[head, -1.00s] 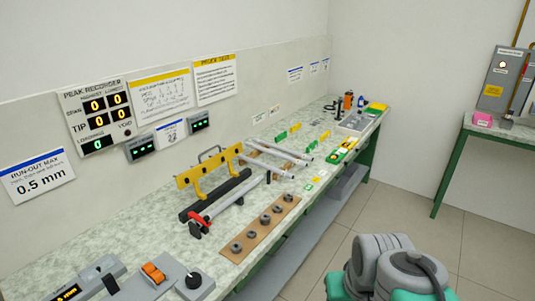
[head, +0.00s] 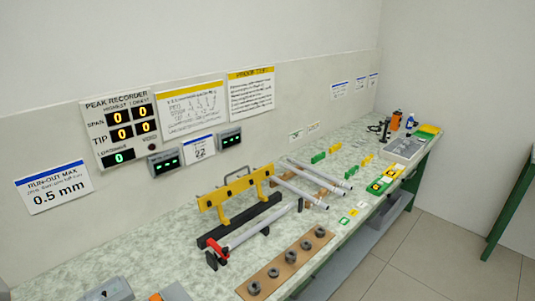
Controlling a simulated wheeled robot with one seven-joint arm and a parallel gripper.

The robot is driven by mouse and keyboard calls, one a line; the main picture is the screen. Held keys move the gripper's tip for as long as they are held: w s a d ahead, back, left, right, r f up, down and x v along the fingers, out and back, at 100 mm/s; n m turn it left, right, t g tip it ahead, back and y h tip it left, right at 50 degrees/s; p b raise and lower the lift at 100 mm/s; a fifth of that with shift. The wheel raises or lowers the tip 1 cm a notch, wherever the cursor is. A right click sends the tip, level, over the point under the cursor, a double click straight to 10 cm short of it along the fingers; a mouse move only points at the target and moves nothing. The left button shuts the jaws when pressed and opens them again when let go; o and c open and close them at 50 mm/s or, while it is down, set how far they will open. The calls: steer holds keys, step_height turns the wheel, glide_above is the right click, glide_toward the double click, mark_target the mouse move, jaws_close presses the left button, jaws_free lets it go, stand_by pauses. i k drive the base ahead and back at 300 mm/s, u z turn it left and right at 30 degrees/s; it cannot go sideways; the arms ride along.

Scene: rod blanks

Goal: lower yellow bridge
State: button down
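The yellow bridge (head: 238,188) is a long bar with a dark handle on top and short legs, in the middle of the head view. It stands along the back side of a black block (head: 228,229) on the bench. I cannot tell whether its legs touch the block. A grey rod (head: 262,224) lies along the front of the block, with a red clamp (head: 217,254) at its near left end. My gripper is not in view.
Several grey rods (head: 322,171) lie on brown rests behind the bridge. A brown board (head: 262,276) with several dark rings is in front. A peak recorder (head: 120,128) hangs on the wall, showing zeros. A grey tray (head: 402,148) is at the far end of the bench (head: 130,258).

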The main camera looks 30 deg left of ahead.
mark_target(216, 196)
steer(key=u, duration=0.1)
steer(key=i, duration=0.85)
steer(key=u, duration=1.15)
steer(key=i, duration=0.7)
steer(key=u, duration=0.85)
